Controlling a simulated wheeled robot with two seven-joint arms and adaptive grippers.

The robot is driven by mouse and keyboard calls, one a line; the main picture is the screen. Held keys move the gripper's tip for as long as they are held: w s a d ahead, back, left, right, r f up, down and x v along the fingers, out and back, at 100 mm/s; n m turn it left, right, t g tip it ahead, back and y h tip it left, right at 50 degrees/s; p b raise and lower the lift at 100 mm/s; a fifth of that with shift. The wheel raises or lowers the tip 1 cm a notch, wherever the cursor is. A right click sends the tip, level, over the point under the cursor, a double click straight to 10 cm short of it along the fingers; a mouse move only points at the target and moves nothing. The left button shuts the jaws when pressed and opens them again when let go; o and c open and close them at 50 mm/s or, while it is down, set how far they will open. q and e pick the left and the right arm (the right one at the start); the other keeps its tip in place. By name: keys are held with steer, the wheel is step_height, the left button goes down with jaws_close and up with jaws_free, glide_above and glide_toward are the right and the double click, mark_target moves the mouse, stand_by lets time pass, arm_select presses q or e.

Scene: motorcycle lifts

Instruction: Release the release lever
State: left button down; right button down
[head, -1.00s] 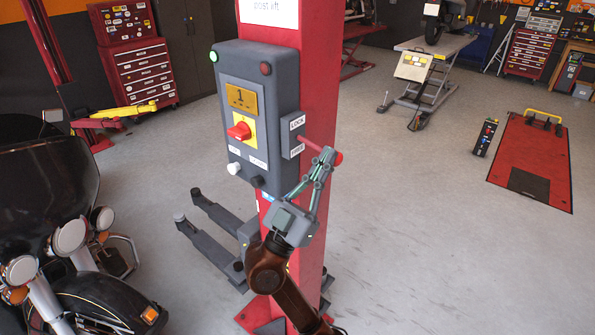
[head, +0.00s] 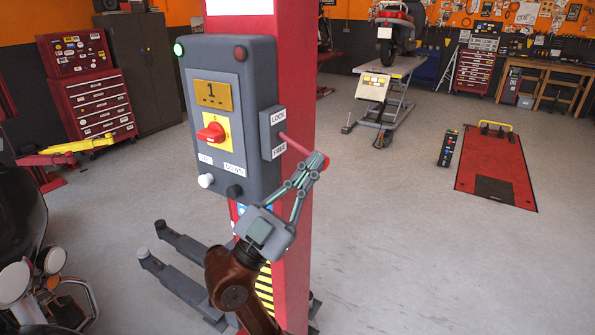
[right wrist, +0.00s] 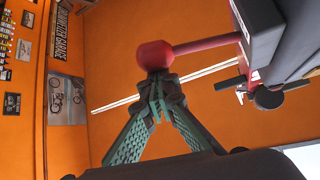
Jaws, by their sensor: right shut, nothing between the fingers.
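The release lever (head: 296,146) is a red rod with a round red knob. It sticks out of a small grey box (head: 272,133) marked LOCK and FREE on the side of the lift's control panel, and slopes down to the right. My right gripper (head: 318,160) is shut and empty, with its fingertips at the knob, partly covering it. In the right wrist view the shut fingertips (right wrist: 158,80) are right under the knob (right wrist: 155,55), touching it or nearly so. My left gripper is not in view.
The grey control panel (head: 232,120) with a red rotary switch and buttons is fixed to a red post (head: 296,215). Dark lift arms (head: 180,280) lie low at left. A motorcycle (head: 25,250) stands at lower left.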

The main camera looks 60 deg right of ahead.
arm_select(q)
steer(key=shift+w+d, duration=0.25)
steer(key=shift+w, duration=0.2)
arm_select(e)
steer(key=shift+f, duration=0.1)
